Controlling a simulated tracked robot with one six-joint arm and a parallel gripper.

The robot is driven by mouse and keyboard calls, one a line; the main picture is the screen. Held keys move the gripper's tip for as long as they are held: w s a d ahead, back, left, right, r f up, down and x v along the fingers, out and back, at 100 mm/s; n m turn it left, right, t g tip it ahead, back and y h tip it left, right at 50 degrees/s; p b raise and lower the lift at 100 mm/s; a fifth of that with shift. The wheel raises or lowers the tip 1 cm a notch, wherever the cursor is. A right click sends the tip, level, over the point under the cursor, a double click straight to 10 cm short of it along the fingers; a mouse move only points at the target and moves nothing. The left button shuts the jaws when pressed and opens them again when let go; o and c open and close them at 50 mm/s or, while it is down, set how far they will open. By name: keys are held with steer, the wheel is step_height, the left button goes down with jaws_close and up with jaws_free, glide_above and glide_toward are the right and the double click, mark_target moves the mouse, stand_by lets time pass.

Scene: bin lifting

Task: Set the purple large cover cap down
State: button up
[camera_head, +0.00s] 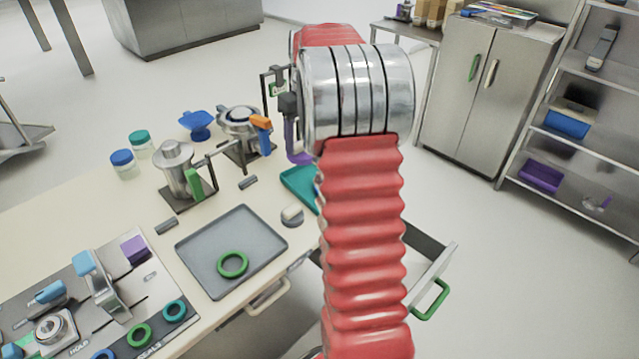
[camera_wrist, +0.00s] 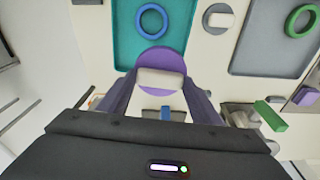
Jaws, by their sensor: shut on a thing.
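The purple large cover cap (camera_wrist: 164,57) is a round disc with a pale block-shaped grip on it. My gripper (camera_wrist: 161,84) is shut on that pale grip, with one finger on each side. In the wrist view the cap overlaps the near edge of the teal tray (camera_wrist: 125,48); I cannot tell how high above the table it is. In the head view, a purple part shows beside my arm (camera_head: 297,155), and my arm hides most of the gripper. The teal tray also shows partly in the head view (camera_head: 298,186).
A blue ring (camera_wrist: 152,20) lies in the teal tray. A grey tray (camera_head: 215,235) holds a green ring (camera_head: 232,264). A small pale-topped piece (camera_head: 292,214) stands between the trays. Metal pots on stands (camera_head: 178,165) and jars (camera_head: 123,162) stand nearby. An open drawer (camera_head: 428,262) juts out.

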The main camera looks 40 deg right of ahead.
steer(key=shift+f, duration=2.45)
step_height(320, 180, down, 4)
steer(key=shift+f, duration=0.1)
steer(key=shift+s+f, duration=0.2)
steer(key=shift+f, duration=0.4)
steer(key=c, duration=0.5)
steer(key=o, duration=1.6)
steer(key=shift+f, duration=0.1)
steer(key=shift+w+r, duration=0.1)
steer(key=shift+r, duration=0.15)
